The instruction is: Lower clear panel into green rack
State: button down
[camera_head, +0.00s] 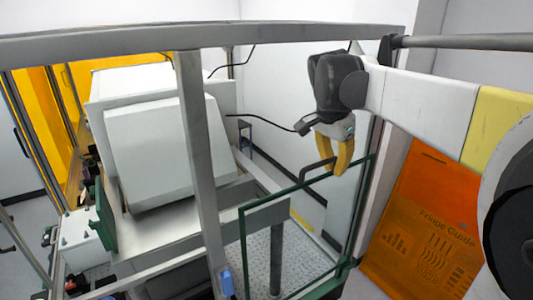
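The clear panel (310,232) is a see-through upright sheet with dark green edges and a dark bar handle (311,170) on its top edge. My gripper (338,164), with yellow fingers pointing down, is at the right part of this handle and appears shut on it. Below the panel's lower right, a thicker green piece (329,288) shows at the bottom of the picture; it looks like part of the green rack. The panel's lower left is cut off by the picture, so I cannot tell how its bottom edge meets the rack.
A grey metal frame with a post (200,165) and top beam (130,45) stands in front, left of the panel. A large white machine housing (155,150) is behind it. An orange Fringe Guide board (420,225) is at right.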

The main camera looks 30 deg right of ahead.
jog(key=b, duration=0.3)
send_over(330, 200)
jog(key=shift+a+x, duration=0.2)
jog(key=shift+x, duration=0.9)
jog(key=shift+a+x, duration=0.2)
jog(key=shift+x, duration=0.9)
jog(key=shift+f, duration=0.25)
jog(key=shift+f+b, duration=2.1)
jog(key=shift+f, duration=1.05)
jog(key=c, duration=1.5)
grip_release()
jog(key=shift+c, duration=0.2)
jog(key=shift+r, duration=0.1)
jog(key=v, duration=1.2)
jog(key=shift+d, duration=0.1)
